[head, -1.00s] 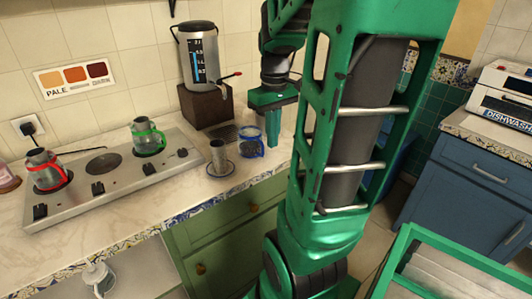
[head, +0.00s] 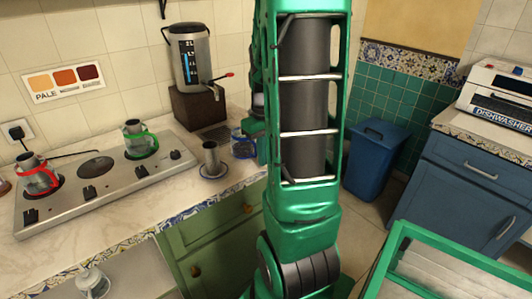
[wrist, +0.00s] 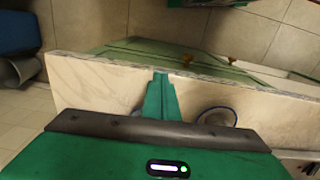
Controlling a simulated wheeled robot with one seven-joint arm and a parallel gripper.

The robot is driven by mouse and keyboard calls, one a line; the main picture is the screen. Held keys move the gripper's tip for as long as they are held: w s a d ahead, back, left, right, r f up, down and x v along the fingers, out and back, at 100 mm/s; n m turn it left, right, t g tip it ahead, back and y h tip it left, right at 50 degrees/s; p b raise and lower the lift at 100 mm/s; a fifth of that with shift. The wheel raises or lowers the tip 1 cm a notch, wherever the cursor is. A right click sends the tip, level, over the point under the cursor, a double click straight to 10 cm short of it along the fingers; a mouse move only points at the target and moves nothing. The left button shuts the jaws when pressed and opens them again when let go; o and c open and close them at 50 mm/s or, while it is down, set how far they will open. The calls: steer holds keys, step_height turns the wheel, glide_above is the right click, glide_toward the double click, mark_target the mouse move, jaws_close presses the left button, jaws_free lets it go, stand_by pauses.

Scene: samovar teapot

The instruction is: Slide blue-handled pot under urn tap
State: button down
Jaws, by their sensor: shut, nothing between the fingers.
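The blue-handled pot (head: 242,144) is a clear pot with a blue rim and handle, standing on the counter right of a grey cup. The urn (head: 190,54) is a steel cylinder on a dark block. Its tap (head: 214,84) has a red lever and juts right above a dark grille (head: 215,130). My gripper (head: 262,150) is just right of the pot, mostly hidden behind my arm; I cannot tell whether it touches the pot. In the wrist view my gripper (wrist: 161,76) is shut and empty above the counter near its front edge.
A grey cup (head: 211,155) stands on a blue-rimmed saucer (head: 214,175) left of the pot. Farther left is a stove (head: 112,195) with a green-handled pot (head: 138,138) and a red-handled pot (head: 38,178). A blue bin (head: 374,165) stands on the floor right of my arm.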

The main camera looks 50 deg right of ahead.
steer(key=shift+w+d, duration=0.2)
steer(key=shift+w, duration=0.65)
